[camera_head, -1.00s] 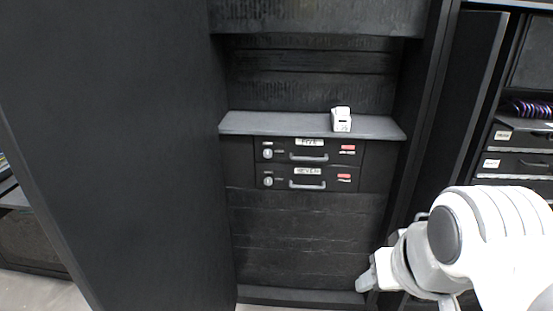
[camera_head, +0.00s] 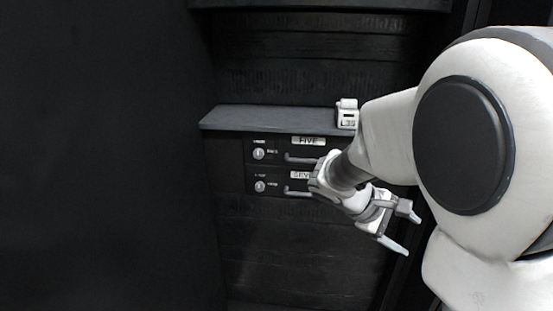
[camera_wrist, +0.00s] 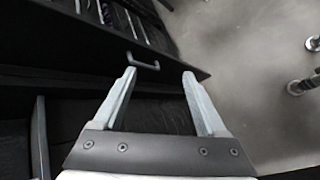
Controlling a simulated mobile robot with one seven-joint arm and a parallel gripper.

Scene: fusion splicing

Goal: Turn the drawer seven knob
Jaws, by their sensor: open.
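The drawer seven knob (camera_head: 260,186) is a small round silver knob at the left of the lower drawer front (camera_head: 275,181). That drawer has a label starting "SEV", partly covered by my arm, and a grey handle (camera_head: 297,192). My gripper (camera_head: 403,230) is in front of the cabinet, to the right of and below the knob, apart from it, and points to the lower right. In the wrist view my gripper (camera_wrist: 160,80) is open with nothing between its fingers. The knob does not show in the wrist view.
Drawer five (camera_head: 280,150) sits just above, with its own knob (camera_head: 259,154). A shelf (camera_head: 270,118) juts out over both and carries a small white device (camera_head: 347,113). A tall dark panel (camera_head: 100,150) stands at the left. The wrist view shows another handle (camera_wrist: 143,63).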

